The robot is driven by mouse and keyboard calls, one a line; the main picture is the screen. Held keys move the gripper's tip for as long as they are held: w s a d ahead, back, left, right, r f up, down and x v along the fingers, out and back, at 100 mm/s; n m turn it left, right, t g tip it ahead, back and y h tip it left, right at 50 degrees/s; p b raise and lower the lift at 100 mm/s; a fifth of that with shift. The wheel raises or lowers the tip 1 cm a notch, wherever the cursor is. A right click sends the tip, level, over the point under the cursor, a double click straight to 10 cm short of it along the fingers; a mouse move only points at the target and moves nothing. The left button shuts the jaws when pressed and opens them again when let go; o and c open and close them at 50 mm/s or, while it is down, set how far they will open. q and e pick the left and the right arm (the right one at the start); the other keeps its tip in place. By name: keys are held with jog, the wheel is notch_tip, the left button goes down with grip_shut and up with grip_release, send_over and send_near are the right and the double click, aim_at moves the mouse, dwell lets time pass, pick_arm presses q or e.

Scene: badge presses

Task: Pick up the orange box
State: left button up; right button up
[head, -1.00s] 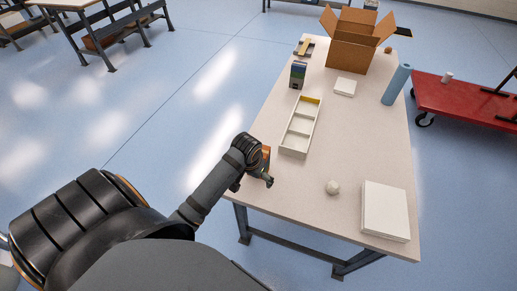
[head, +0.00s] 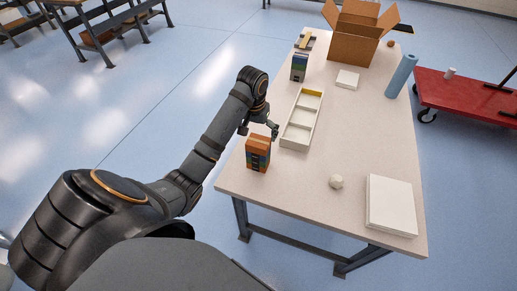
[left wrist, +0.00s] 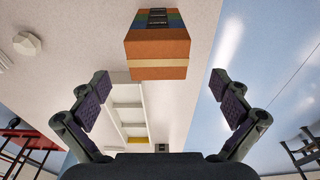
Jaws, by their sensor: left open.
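The orange box (head: 257,153), with coloured stripes and a dark label on its side, stands upright near the left edge of the table. My right gripper is not in view.
A white divided tray (head: 283,139) stands close beside the left gripper. A similar striped box (head: 299,68), an open cardboard box (head: 354,47), a blue roll (head: 401,76), a white ball (head: 336,182) and a white stack (head: 391,206) are on the table. The table's middle is clear.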

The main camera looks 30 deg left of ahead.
aim_at(259, 141)
pick_arm(q)
jog(key=shift+w+f, duration=0.1)
jog(key=shift+f+p, duration=0.2)
jog(key=shift+p, duration=0.1)
jog(key=f, duration=0.2)
jog(key=f+p, duration=0.1)
jog(key=shift+w+d+f, duration=0.1)
jog(key=shift+w+f, duration=0.15)
jog(key=shift+f, duration=0.15)
jog(key=shift+w+f, duration=0.15)
jog(key=shift+f, duration=0.25)
jog(key=c, duration=1.3)
jog(key=shift+o, duration=0.2)
jog(key=shift+r, duration=0.1)
jog(key=shift+r, duration=0.1)
